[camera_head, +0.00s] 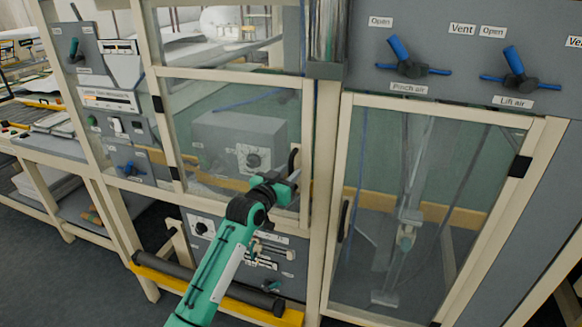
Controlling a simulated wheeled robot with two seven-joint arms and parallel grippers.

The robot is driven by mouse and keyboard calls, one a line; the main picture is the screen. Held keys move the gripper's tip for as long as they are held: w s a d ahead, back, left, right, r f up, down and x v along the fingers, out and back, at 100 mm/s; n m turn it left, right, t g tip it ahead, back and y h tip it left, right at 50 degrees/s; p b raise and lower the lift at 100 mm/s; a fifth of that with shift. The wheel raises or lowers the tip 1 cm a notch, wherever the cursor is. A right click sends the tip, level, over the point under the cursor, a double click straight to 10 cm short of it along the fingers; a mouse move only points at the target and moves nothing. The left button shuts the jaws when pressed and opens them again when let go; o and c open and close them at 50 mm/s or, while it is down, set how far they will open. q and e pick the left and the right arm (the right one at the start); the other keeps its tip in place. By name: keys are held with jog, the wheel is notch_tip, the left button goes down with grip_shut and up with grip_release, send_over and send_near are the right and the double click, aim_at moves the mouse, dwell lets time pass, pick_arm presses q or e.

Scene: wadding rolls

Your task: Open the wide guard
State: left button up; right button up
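The wide guard (236,77) seems to be the squarer clear panel in a cream frame at centre left; no label on it is readable. It looks closed, with dark hinges on its left side and a black handle (293,160) at its lower right. My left gripper (288,188), on a green arm, is at the lower right of this guard, close below the handle. Whether it touches the handle, and how far its fingers are apart, I cannot tell. My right gripper is not in view.
A taller clear guard (538,145) with its own handle (343,220) is closed on the right. Blue valve levers (412,66) sit above it. A dark roller (205,284) over a yellow bar juts out low in front. Control boxes and a bench (40,150) are at left.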

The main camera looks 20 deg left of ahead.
pick_arm(q)
jog(key=shift+x, duration=0.95)
jog(key=shift+s, duration=0.1)
grip_shut()
jog(key=shift+s, duration=0.1)
